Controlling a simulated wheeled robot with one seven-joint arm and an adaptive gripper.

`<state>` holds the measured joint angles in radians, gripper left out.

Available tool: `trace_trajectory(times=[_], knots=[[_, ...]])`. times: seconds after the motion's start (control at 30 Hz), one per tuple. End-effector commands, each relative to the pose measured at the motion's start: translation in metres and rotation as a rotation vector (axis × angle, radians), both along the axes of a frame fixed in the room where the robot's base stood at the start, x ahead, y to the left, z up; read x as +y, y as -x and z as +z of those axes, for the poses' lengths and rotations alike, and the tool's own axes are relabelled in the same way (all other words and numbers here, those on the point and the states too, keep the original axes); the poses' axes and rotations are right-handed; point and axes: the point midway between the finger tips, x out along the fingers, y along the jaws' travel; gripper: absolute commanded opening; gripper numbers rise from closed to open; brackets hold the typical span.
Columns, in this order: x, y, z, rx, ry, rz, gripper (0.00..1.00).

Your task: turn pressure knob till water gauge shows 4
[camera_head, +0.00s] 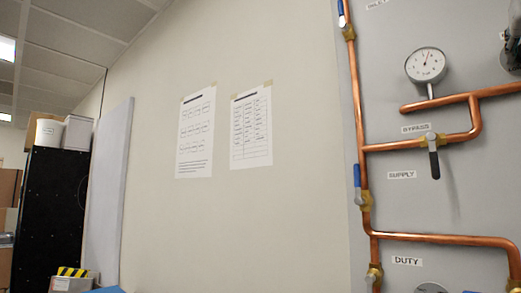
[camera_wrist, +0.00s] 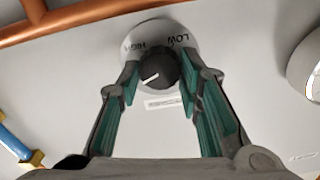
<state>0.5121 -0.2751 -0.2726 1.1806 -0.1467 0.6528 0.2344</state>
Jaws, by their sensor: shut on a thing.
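The pressure knob (camera_wrist: 158,70) is black with a white pointer line and sits on a round white dial (camera_wrist: 148,38) marked LOW and HIGH. It shows in the wrist view, upper middle. My gripper (camera_wrist: 158,85) has its two green-padded fingers on either side of the knob, shut on it. The pointer line aims toward the lower left of the picture. The round water gauge (camera_head: 426,65) is at the upper right of the head view. Its needle points up and slightly right, but its numbers are too small to read. My gripper does not show in the head view.
Copper pipes (camera_head: 357,110) run over the grey panel (camera_head: 450,205), with a black-handled valve (camera_head: 433,157) near the BYPASS label and a blue-handled valve (camera_head: 358,178) at left. In the wrist view, a copper pipe (camera_wrist: 75,17) crosses above the knob and a round white part (camera_wrist: 307,68) is at right.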

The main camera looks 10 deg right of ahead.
Motion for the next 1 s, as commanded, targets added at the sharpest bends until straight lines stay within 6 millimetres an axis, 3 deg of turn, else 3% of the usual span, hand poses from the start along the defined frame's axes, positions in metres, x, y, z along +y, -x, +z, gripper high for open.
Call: trace_trajectory(times=[0.43,0.47,0.53,0.87,1.0], knots=[[-0.001,-0.001,-0.003,0.001,-0.012,0.0,0.05],[-0.001,-0.001,-0.003,0.001,-0.012,0.0,0.39],[-0.001,-0.001,-0.003,0.0,-0.011,0.0,0.53],[0.001,0.001,-0.001,-0.003,-0.007,0.0,0.53],[0.011,0.01,0.0,-0.005,-0.006,0.0,0.53]])
